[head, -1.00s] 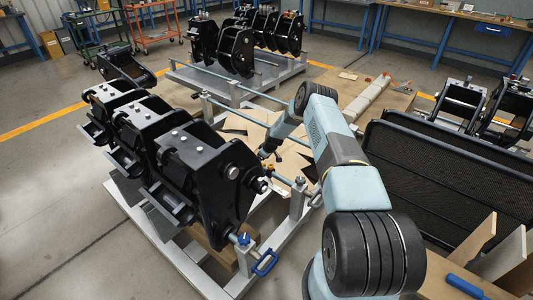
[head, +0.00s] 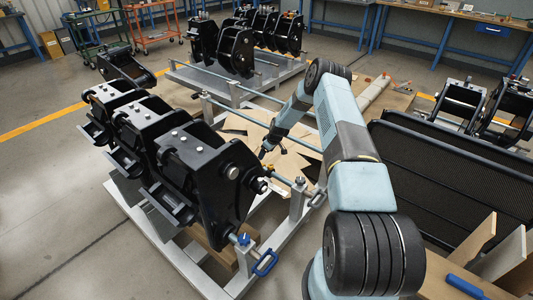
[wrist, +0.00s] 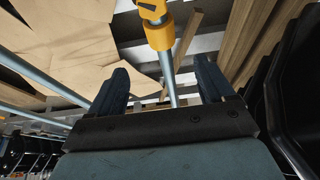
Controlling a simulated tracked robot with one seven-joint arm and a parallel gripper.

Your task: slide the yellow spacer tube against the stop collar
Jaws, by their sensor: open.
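In the wrist view a yellow sleeve, which looks like the spacer tube (wrist: 160,35), sits around a thin steel rod (wrist: 170,78). Just beyond it, at the top edge, is another yellow-orange part with a dark slot (wrist: 152,8); I cannot tell whether it is the stop collar. My gripper (wrist: 163,80) is open, its two dark fingers on either side of the rod, with the sleeve ahead of the fingertips. In the head view my gripper (head: 265,153) is small beside the front rack's rod, near a small yellow patch (head: 270,168).
Black couplers (head: 205,165) hang on the front rack, left of my gripper. Cardboard sheets (head: 290,165) lie below. A dark mesh panel (head: 440,185) stands at right. In the wrist view a dark coupler (wrist: 295,85) is close on the right.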

